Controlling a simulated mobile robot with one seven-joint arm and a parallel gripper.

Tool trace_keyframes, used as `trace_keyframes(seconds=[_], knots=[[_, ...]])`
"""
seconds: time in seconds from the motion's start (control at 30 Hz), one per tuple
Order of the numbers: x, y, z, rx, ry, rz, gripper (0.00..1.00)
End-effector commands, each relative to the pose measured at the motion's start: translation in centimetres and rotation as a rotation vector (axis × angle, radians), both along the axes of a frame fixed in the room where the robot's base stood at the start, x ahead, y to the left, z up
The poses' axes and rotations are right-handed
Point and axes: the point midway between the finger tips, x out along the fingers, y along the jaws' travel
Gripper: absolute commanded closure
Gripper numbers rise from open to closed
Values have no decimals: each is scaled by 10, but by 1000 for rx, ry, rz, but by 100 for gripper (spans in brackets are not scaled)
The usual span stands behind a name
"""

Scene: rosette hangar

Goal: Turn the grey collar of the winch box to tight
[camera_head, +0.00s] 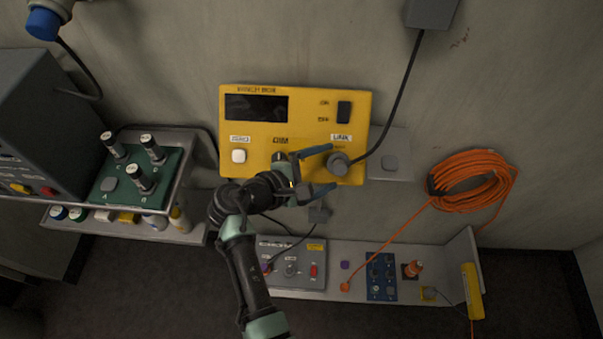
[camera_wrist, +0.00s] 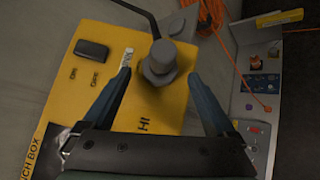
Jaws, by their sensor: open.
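The yellow winch box (camera_head: 303,107) is on the wall at the middle of the head view, with a dark display, a switch and labels on its face. Its grey collar (camera_head: 337,163) sits at the lower right under a label, with a dark cable running from it. In the wrist view the collar (camera_wrist: 160,65) stands ahead, between the two fingers. My gripper (camera_head: 331,169) is open, one finger on each side of the collar.
A shelf (camera_head: 440,245) below holds a grey control box (camera_head: 290,268) and a blue panel (camera_head: 381,276). An orange cable coil (camera_head: 470,180) hangs at the right. A green panel with several dark knobs (camera_head: 140,178) stands at the left. Bare wall lies above the winch box.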

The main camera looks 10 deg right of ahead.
Motion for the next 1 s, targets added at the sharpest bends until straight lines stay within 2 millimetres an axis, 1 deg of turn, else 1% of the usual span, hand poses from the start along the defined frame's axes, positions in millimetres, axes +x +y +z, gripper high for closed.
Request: trace_keyframes(seconds=[0.03, 0.3, 0.5, 0.67, 1.0], knots=[[-3, 9, 2, 1, -2, 5, 9], [-29, 58, 26, 1, -3, 4, 9], [-42, 83, 40, 2, -2, 1, 9], [-47, 92, 45, 2, -1, 1, 9], [-48, 92, 46, 1, 0, -1, 9]])
